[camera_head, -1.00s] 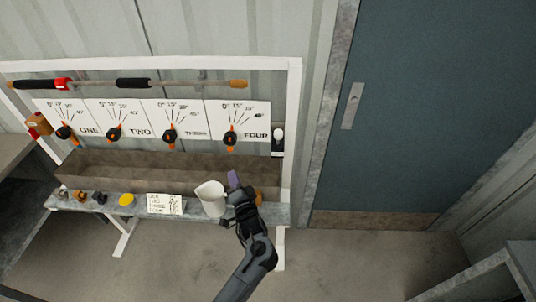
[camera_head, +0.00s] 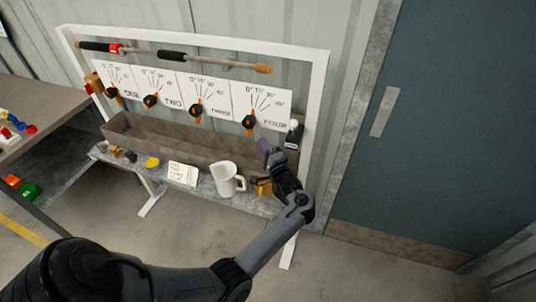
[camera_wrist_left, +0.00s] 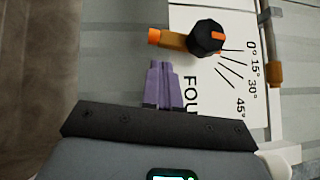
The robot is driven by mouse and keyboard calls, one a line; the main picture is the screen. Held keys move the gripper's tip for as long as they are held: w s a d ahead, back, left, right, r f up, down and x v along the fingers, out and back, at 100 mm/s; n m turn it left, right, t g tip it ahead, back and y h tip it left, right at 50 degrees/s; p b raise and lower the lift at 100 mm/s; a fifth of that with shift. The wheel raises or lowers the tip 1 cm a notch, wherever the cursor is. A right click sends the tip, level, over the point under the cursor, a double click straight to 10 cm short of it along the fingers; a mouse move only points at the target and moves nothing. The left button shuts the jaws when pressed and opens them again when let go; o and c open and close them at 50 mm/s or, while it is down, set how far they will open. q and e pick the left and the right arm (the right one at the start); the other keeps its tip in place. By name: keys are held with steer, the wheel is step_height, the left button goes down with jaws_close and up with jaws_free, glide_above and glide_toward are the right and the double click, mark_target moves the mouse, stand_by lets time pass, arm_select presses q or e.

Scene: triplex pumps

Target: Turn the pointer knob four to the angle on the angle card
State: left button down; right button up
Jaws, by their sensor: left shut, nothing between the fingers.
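Pointer knob four (camera_head: 249,121) is black with an orange mark and sits on the white panel labelled FOUR (camera_head: 275,105). In the left wrist view the knob (camera_wrist_left: 206,37) has its orange mark pointing roughly toward the 0° line. The angle card (camera_head: 183,174) lies on the shelf; its writing is too small to read. My left gripper (camera_head: 264,146) is shut and empty, just below and right of knob four. In the left wrist view its purple fingertips (camera_wrist_left: 160,66) are apart from the knob. My right gripper is out of view.
Knobs one (camera_head: 113,92), two (camera_head: 150,101) and three (camera_head: 195,110) sit along the panel left of knob four. A brown trough (camera_head: 170,142) runs below. A white jug (camera_head: 226,179) stands on the shelf (camera_head: 206,187) near my left forearm. A switch box (camera_head: 293,136) is at right.

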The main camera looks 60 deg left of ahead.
mark_target(252, 132)
arm_select(q)
steer(key=a, duration=0.4)
steer(key=shift+w+a+r, duration=0.2)
steer(key=shift+w+r, duration=0.1)
steer(key=shift+s+a+m+y+p, duration=0.4)
steer(key=shift+s+a+m, duration=0.1)
steer(key=shift+a, duration=0.05)
steer(key=shift+d, duration=0.1)
